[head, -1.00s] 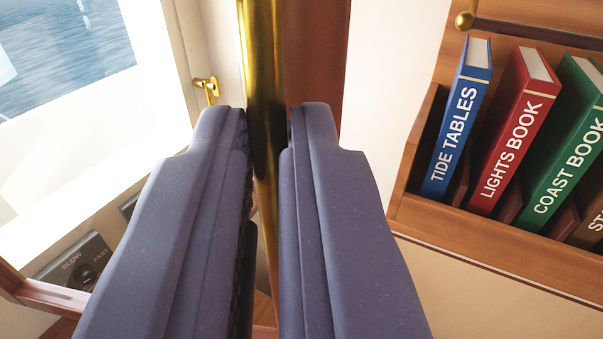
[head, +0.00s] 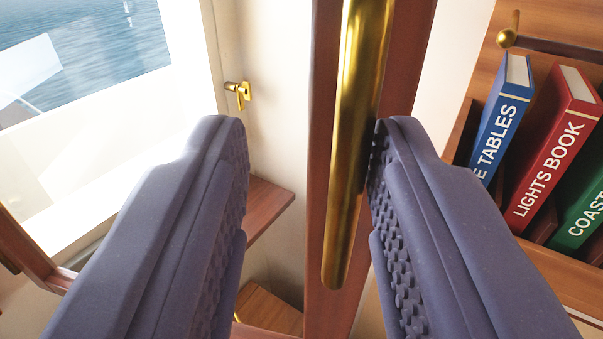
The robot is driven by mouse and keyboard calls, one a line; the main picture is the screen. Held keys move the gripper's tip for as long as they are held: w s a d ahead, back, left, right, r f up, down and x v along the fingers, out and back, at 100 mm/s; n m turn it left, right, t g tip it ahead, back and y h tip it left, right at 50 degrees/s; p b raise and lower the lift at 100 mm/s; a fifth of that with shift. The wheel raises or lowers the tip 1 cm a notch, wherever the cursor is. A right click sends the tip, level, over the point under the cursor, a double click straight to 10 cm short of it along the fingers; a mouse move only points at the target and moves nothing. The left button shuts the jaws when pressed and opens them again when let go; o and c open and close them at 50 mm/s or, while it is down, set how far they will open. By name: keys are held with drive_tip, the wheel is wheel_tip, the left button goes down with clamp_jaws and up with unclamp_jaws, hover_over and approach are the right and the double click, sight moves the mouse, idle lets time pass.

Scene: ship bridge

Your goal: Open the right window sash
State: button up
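A long brass bar handle (head: 352,140) runs down a reddish wooden upright (head: 408,50), which looks like the edge of the window sash. My gripper (head: 310,122) is open, with one finger on each side of the bar. The right finger is close to the bar, and I cannot tell if they touch. A wide gap lies between the left finger and the bar. The sash's glass and the bar's top end are not visible. At the left is a pale window frame (head: 195,70) with sea beyond it.
A small brass catch (head: 238,92) sits on the pale frame. A wooden ledge (head: 268,208) is below it. At the right a wooden rack holds books, among them a blue one (head: 502,115), a red one (head: 555,145) and a green one (head: 590,205). A brass knob (head: 507,38) is above.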

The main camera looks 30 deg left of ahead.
drive_tip(key=p+v, duration=0.1)
drive_tip(key=v, duration=0.7)
drive_tip(key=shift+w+a+f, duration=0.1)
drive_tip(key=w+d+r+m+h, duration=0.2)
drive_tip(key=w+d+r+h, duration=0.1)
drive_tip(key=d, duration=0.5)
drive_tip(key=w+d+r+m+h, duration=0.2)
drive_tip(key=w+d+r+h, duration=0.1)
drive_tip(key=w+d+r, duration=0.3)
drive_tip(key=w+d+r+m+h, duration=0.2)
drive_tip(key=w+d, duration=0.4)
drive_tip(key=d, duration=0.3)
wheel_tip(320, 180, up, 3)
drive_tip(key=shift+w+d+f+m+h, duration=0.25)
drive_tip(key=shift+w+d+m+h, duration=0.05)
drive_tip(key=shift+h, duration=0.6)
drive_tip(key=shift+a, duration=0.15)
